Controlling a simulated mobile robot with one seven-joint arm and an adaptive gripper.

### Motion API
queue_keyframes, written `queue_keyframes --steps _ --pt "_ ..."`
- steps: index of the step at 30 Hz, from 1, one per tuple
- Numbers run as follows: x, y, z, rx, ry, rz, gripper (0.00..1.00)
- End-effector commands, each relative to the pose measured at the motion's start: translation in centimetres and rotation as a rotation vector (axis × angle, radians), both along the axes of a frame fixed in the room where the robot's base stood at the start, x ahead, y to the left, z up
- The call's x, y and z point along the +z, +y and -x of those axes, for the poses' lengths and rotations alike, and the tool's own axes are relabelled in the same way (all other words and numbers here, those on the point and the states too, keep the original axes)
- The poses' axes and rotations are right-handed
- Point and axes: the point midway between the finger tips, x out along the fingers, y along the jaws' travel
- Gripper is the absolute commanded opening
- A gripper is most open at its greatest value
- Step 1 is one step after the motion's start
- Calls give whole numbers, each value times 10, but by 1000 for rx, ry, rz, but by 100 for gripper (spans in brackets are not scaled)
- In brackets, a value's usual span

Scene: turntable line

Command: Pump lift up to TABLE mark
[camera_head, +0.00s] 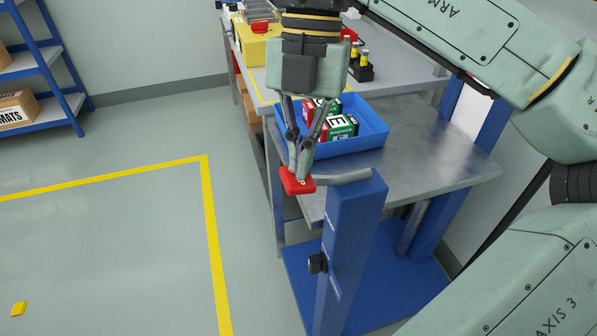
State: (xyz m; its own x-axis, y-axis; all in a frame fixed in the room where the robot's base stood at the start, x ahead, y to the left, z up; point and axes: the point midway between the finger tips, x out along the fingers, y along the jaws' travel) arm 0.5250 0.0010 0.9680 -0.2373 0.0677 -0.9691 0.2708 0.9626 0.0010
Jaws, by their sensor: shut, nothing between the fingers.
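The lift has a blue post (352,235) and a bare metal platform (440,150). A grey pump lever (343,178) sticks out left from the top of the post and ends in a red grip (297,181). My gripper (302,168) points down with its fingers shut and empty. The tips are at the top of the red grip; I cannot tell whether they touch it. White marks (331,222) run along the post's left side, too small to read. A black knob (317,263) sits lower on that side.
A blue tray (367,138) with several small boxes stands on the platform. Behind is a grey table (405,82) with a yellow box (258,47) and a black holder (361,73). A blue shelf (62,60) stands far left.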

Motion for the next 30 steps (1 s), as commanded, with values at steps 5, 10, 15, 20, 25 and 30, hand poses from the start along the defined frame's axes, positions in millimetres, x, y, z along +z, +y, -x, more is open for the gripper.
queue_keyframes --steps 5,10,15,20,25,30 --pt "-26 0 0 -1 0 1 0" --pt "-30 -1 0 -1 1 2 0" --pt "-30 -1 -1 -2 1 3 0" --pt "-29 -1 -1 -3 1 3 0" --pt "-20 -5 -15 -5 1 2 0" --pt "-18 -9 -30 -3 0 2 0"
